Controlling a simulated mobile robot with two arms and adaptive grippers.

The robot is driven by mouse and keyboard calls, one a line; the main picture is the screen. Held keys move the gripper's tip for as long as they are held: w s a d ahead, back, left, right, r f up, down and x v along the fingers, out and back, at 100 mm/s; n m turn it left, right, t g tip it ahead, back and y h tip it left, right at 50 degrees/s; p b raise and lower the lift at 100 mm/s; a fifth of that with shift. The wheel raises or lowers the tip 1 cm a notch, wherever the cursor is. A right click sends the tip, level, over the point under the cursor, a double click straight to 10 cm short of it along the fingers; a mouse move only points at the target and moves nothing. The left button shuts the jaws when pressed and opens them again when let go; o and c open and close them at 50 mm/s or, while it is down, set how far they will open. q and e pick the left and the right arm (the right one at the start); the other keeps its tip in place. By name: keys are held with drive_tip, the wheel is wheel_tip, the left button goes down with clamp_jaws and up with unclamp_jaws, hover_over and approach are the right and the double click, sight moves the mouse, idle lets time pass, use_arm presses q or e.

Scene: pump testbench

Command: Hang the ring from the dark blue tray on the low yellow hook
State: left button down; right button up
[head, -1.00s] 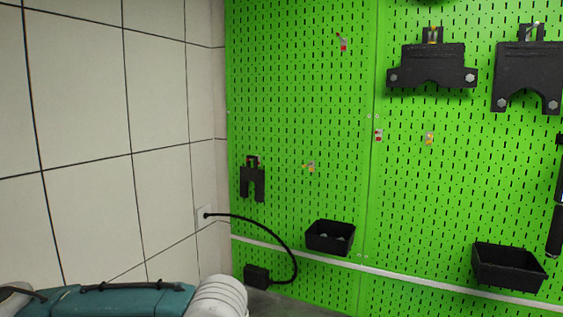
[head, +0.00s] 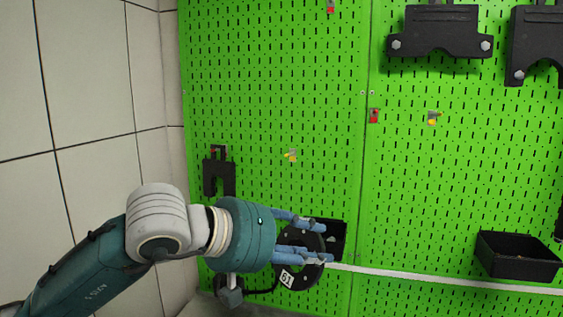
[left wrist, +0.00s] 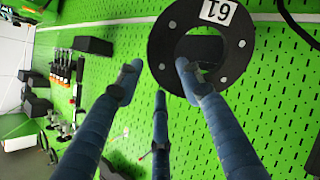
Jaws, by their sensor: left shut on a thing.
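The black flat ring (head: 312,277) with a white number label is at my left gripper (head: 317,240), in front of the pegboard. The blue fingers are shut on the ring; it also shows in the left wrist view (left wrist: 165,48), with its hole and label facing the camera. The lower yellow hook (head: 291,155) is on the green board, above the ring and slightly left of it, apart from it. A second yellow hook (head: 433,117) sits higher to the right. The dark blue tray cannot be made out. My right gripper is not in view.
A black bin (head: 335,240) on the board is partly hidden behind my gripper. Another bin (head: 515,258) is at the right. A black forked holder (head: 218,178) hangs left of the lower yellow hook. Red hooks (head: 374,116) and black brackets (head: 440,32) are higher up.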

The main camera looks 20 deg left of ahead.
use_arm(q)
drive_tip(key=w+a+r+n+t+h, duration=0.1)
drive_tip(key=a+r+t, duration=0.2)
drive_tip(key=r, duration=0.5)
drive_tip(key=w+a+r+n+t, duration=0.1)
drive_tip(key=w+a+r+t, duration=0.15)
drive_tip(key=r, duration=0.45)
drive_tip(key=shift+w+a+f+p, duration=0.15)
drive_tip(key=shift+w+f+p, duration=0.1)
drive_tip(key=shift+w, duration=1.25)
drive_tip(key=shift+w+a+f+p, duration=0.1)
drive_tip(key=shift+w+f+p, duration=0.2)
drive_tip(key=shift+w, duration=1.25)
drive_tip(key=shift+w+a+f+p, duration=0.15)
drive_tip(key=shift+w+f+p, duration=0.1)
drive_tip(key=shift+w, duration=1.25)
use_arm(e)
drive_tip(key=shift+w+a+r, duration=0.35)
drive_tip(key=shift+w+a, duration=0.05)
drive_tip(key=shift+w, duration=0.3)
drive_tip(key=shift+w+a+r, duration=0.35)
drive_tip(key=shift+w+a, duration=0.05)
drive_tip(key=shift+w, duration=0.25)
